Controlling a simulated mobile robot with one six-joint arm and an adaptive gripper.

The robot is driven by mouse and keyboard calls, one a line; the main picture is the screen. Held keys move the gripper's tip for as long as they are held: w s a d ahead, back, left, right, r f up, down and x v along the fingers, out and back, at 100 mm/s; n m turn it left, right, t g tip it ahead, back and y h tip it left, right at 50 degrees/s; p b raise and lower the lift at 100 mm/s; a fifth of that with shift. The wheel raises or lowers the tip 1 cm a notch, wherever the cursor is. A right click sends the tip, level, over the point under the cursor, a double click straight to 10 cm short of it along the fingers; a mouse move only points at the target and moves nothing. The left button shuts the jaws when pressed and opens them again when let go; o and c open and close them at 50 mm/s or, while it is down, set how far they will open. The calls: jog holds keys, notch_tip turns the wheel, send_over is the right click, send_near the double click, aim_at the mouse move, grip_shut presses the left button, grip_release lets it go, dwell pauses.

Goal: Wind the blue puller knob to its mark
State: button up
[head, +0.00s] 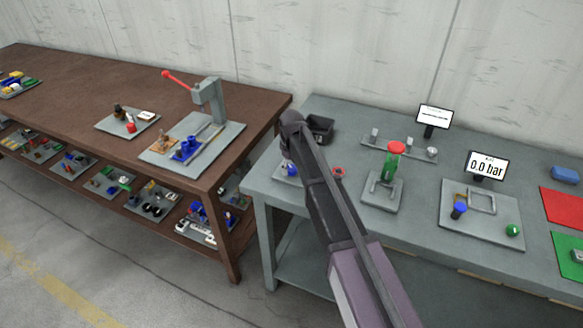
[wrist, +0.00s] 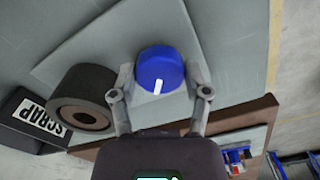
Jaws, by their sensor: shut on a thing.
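The blue puller knob (wrist: 160,66) is in the middle of the wrist view, round, with a white line on its face pointing down toward my gripper. My gripper (wrist: 161,78) has one finger on each side of the knob and is shut on it. In the head view a bit of blue at the knob (head: 286,165) shows beside my arm, which hides most of that spot. I cannot make out a separate mark for the knob on the grey plate (wrist: 110,45).
A dark hollow cylinder (wrist: 82,98) stands close to the left finger. A black scrap bin (wrist: 28,125) is beyond it. On the grey bench stand a green press with a red top (head: 391,160) and a pressure display (head: 487,165). A brown bench (head: 75,85) is at left.

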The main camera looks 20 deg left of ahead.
jog(key=m, duration=0.5)
jog(key=shift+s+m, duration=0.2)
jog(key=shift+m, duration=0.1)
jog(key=m, duration=0.9)
jog(key=shift+m, duration=0.4)
jog(key=m, duration=0.5)
jog(key=shift+m, duration=0.3)
jog(key=m, duration=0.4)
jog(key=shift+m, duration=0.3)
jog(key=m, duration=0.4)
jog(key=shift+w, duration=0.1)
jog(key=m, duration=0.9)
jog(key=shift+m, duration=0.4)
